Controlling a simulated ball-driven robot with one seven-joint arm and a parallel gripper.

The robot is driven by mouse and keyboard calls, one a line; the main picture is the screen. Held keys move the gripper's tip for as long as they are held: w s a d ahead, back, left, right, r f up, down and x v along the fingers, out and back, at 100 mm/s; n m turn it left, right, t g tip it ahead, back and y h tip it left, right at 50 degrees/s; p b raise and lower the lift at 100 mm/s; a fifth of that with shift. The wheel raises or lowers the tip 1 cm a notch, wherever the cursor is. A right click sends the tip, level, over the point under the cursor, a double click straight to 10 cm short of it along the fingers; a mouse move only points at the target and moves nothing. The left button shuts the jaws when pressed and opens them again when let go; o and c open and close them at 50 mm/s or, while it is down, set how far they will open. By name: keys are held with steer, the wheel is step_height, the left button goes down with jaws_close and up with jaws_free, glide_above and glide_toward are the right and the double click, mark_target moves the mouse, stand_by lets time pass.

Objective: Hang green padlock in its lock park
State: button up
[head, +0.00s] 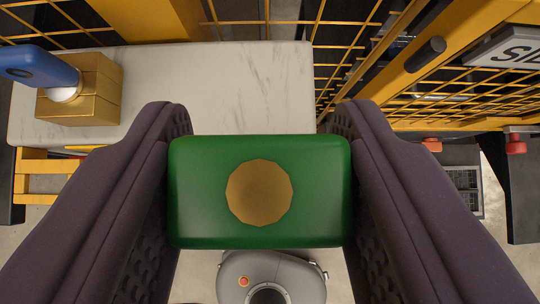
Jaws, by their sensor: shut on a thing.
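The green padlock (205,205) is between the two dark padded fingers of my gripper (260,190), in the lower middle of the head view. Its near face is green with a round brass-coloured disc. My gripper is shut on it, with a finger against each side. The padlock's shackle does not show. I cannot make out a lock park in this view for certain.
A white marble-look tabletop (230,85) lies beyond the padlock. A brass-coloured block (95,95) with a blue-handled item (38,66) stands at its left. Yellow mesh fencing (345,60) rises behind and right. A sign (510,50) hangs at the upper right.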

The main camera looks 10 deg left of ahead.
steer(key=shift+a, duration=0.15)
steer(key=shift+f, duration=0.2)
step_height(320, 180, down, 5)
steer(key=b, duration=0.5)
steer(key=shift+f, duration=0.2)
steer(key=shift+f+b, duration=0.15)
steer(key=shift+b, duration=0.4)
stand_by(1.3)
steer(key=shift+f+b, duration=0.3)
steer(key=shift+f, duration=0.05)
steer(key=shift+f+b, duration=1.9)
steer(key=shift+f, duration=0.15)
steer(key=o, duration=1.2)
